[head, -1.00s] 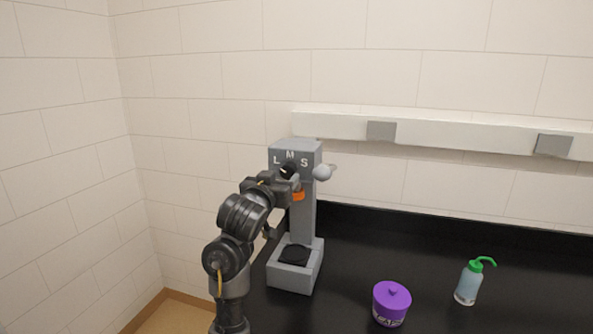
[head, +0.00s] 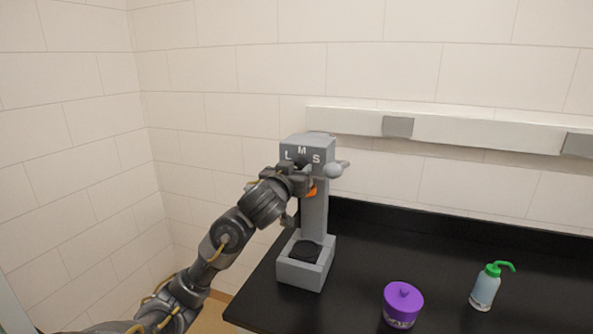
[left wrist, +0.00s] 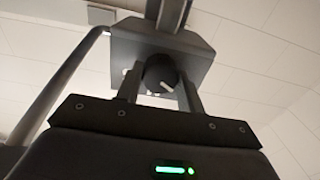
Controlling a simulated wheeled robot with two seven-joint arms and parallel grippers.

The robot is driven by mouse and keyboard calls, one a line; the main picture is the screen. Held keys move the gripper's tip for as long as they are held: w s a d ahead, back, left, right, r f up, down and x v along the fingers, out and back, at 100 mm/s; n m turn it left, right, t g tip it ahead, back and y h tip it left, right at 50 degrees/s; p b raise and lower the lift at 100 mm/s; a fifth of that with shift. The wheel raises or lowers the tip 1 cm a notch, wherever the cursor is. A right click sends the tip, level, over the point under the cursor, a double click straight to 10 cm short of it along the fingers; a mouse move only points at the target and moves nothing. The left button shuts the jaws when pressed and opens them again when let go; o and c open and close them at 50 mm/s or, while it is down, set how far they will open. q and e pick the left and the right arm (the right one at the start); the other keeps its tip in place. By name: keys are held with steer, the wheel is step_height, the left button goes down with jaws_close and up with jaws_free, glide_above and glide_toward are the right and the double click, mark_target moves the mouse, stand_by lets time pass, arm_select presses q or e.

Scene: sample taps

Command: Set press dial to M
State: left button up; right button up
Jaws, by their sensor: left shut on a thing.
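The grey press (head: 314,210) stands upright at the left end of the black bench, with L, M and S on its head. Its dark dial (head: 302,163) sits below the letters, mostly covered by my left gripper (head: 300,172). In the left wrist view the round black dial (left wrist: 160,74) has a white mark toward its lower right. My left gripper (left wrist: 160,88) is shut on it, one finger at each side. The letters do not show there, so I cannot tell the setting. My right gripper is out of view.
A lever with a pale ball (head: 333,170) juts from the press's right side. A white rail (head: 450,130) runs along the wall.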

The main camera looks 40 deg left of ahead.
arm_select(q)
steer(key=m, duration=1.1)
steer(key=shift+m+b, duration=0.35)
steer(key=shift+m, duration=0.05)
stand_by(0.5)
steer(key=o, duration=1)
